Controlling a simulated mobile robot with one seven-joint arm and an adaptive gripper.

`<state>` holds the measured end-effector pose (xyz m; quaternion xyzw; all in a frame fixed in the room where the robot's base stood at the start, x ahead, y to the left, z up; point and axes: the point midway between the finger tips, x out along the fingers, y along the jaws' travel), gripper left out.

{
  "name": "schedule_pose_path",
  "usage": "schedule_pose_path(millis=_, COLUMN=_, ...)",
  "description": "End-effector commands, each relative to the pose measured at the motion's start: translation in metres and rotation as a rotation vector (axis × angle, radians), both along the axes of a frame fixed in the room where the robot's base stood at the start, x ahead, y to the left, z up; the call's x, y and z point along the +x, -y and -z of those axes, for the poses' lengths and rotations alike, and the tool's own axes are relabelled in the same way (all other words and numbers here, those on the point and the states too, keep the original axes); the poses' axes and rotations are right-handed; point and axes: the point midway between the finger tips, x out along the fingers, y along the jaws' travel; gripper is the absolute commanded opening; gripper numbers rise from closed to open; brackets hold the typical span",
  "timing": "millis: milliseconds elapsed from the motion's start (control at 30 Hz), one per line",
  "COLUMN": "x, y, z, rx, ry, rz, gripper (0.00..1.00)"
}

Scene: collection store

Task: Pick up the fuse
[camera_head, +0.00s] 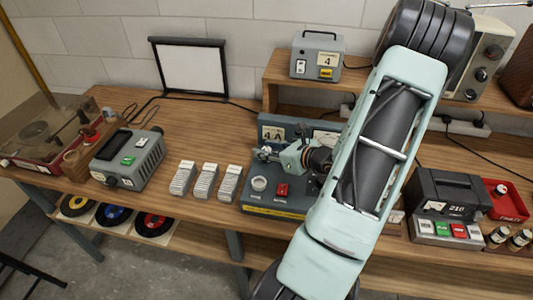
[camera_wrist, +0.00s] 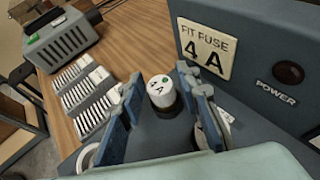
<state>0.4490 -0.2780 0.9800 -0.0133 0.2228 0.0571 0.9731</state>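The fuse appears to be the short cylinder (camera_wrist: 160,88) with a white, marked top and a dark lower part in the wrist view. It stands upright at the grey-blue fuse unit, below a sign (camera_wrist: 207,50) reading "FIT FUSE 4 A". My gripper (camera_wrist: 160,95) has its blue fingers apart, one on each side of the cylinder, with gaps that seem to remain. Its lower end is hard to make out. In the head view my gripper (camera_head: 263,153) is low over the fuse unit (camera_head: 262,208), and the cylinder cannot be told apart there.
Three white ribbed stacks (camera_head: 207,181) stand left of the unit, beside a grey device (camera_head: 128,158). A white ring (camera_head: 259,184) and red switch (camera_head: 282,190) are on the unit's front. A shelf (camera_head: 285,82) rises behind. Bare wood lies behind the stacks.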

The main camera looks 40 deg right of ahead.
Motion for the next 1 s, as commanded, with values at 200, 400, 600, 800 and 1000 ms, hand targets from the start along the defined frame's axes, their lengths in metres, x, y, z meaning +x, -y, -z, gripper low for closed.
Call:
schedule_pose_path(millis=200, x=0.000, y=0.000, z=0.000, rx=0.000, ry=0.000, rz=0.000, gripper=0.04)
schedule_pose_path(millis=400, x=0.000, y=0.000, z=0.000, rx=0.000, ry=0.000, rz=0.000, gripper=0.00)
schedule_pose_path(millis=600, x=0.000, y=0.000, z=-0.003, rx=-0.001, ry=0.001, rz=0.000, gripper=0.00)
schedule_pose_path(millis=800, x=0.000, y=0.000, z=-0.018, rx=-0.003, ry=0.001, rz=-0.002, gripper=0.00)
schedule_pose_path(millis=1000, x=-0.014, y=0.002, z=-0.048, rx=-0.007, ry=0.002, rz=0.002, gripper=0.00)
